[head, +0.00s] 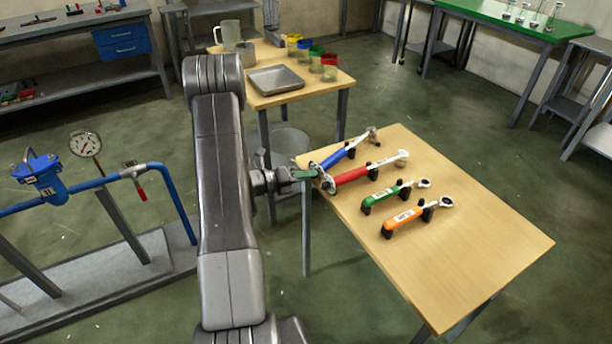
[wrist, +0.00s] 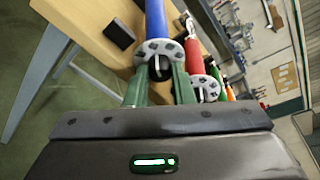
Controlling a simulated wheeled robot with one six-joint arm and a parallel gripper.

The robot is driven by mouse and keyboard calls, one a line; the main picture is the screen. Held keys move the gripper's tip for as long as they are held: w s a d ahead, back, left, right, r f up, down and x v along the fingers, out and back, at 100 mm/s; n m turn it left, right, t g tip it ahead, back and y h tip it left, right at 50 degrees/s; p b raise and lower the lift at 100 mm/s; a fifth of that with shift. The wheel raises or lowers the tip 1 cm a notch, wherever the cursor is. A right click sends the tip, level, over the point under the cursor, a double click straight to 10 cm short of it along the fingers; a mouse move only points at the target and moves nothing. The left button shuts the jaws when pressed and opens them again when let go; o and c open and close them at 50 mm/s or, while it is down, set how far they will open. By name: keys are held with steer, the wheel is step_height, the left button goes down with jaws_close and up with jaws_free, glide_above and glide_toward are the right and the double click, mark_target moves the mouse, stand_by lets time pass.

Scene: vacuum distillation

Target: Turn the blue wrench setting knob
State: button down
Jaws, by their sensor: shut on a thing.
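The blue wrench (head: 336,160) rests on the wooden table (head: 480,240), its metal head toward the back right. Its end near my arm carries the setting knob (wrist: 159,68), a black knob on a round grey dial with dark marks, clearest in the wrist view. My gripper (head: 308,176) is at this end. In the wrist view, its two green fingers (wrist: 159,76) stand on either side of the black knob and are shut on it. The fingers partly hide the dial, and its setting cannot be read.
Close beside it lie a red wrench (head: 352,176), then a green wrench (head: 382,196) and an orange wrench (head: 403,218) on black supports. The front right of the table is bare. A second table behind holds a metal tray (head: 275,80) and cups. Blue piping (head: 110,178) stands left.

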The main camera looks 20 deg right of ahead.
steer(key=c, duration=1.2)
jaws_free()
steer(key=shift+c, duration=0.2)
steer(key=a+r, duration=0.2)
steer(key=a, duration=1.1)
steer(key=shift+a+r+b, duration=0.25)
steer(key=shift+a+b, duration=0.05)
steer(key=shift+b, duration=0.05)
steer(key=d+f, duration=0.2)
steer(key=d, duration=1.1)
steer(key=shift+d+f+p, duration=0.25)
steer(key=shift+d+p, duration=0.05)
steer(key=shift+p, duration=0.05)
